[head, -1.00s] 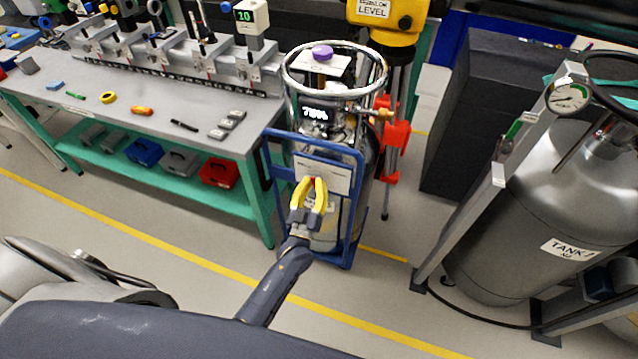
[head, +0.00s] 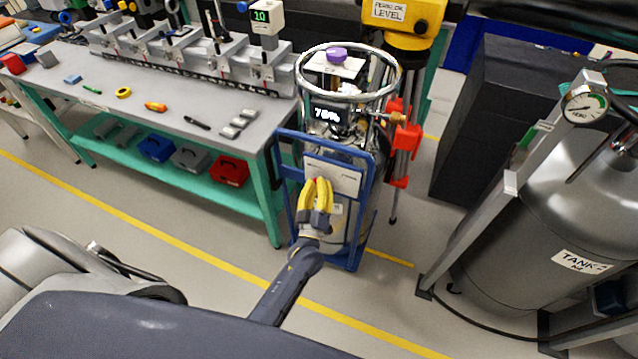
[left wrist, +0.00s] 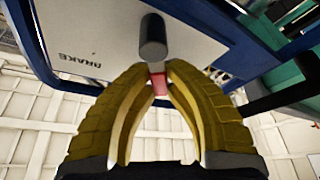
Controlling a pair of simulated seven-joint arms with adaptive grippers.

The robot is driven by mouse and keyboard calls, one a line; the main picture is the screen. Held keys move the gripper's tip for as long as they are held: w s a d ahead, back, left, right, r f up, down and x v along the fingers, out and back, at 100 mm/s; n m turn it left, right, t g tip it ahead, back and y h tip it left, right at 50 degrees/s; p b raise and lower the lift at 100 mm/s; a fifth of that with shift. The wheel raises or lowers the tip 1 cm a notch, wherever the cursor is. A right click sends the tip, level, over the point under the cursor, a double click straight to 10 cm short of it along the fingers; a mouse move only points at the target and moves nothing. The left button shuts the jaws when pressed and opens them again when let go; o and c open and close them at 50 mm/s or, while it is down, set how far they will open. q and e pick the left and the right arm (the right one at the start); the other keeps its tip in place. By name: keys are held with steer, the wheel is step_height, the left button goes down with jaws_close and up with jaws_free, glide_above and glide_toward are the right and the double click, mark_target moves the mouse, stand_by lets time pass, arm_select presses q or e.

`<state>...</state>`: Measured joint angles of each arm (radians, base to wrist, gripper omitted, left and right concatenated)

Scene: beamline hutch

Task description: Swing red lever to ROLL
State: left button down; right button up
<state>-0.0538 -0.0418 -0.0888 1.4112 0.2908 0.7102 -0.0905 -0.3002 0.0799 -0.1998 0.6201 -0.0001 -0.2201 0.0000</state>
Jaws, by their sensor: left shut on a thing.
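A blue-framed cart (head: 281,190) carries a silver dewar, with a pale label plate (head: 334,176) on its front. In the left wrist view the plate (left wrist: 110,35) shows the word BRAKE, upside down; I cannot read ROLL. The red lever (left wrist: 158,84) shows as a small red piece between my yellow fingertips, just below a dark round peg (left wrist: 153,37). My left gripper (head: 318,184) is shut on the lever in front of the plate, and its fingers hide most of it. The left wrist view shows the gripper (left wrist: 152,75) too. My right gripper is out of view.
A grey workbench (head: 150,85) with small tools stands left of the cart. A yellow instrument (head: 405,22) on a red-jointed tripod stands behind it. A large grey tank (head: 530,230) with a gauge is at right. The floor in front of the cart is clear.

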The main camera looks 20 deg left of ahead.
arm_select(q)
steer(key=shift+r, duration=0.1)
steer(key=c, duration=1.4)
jaws_free()
steer(key=v, duration=1.2)
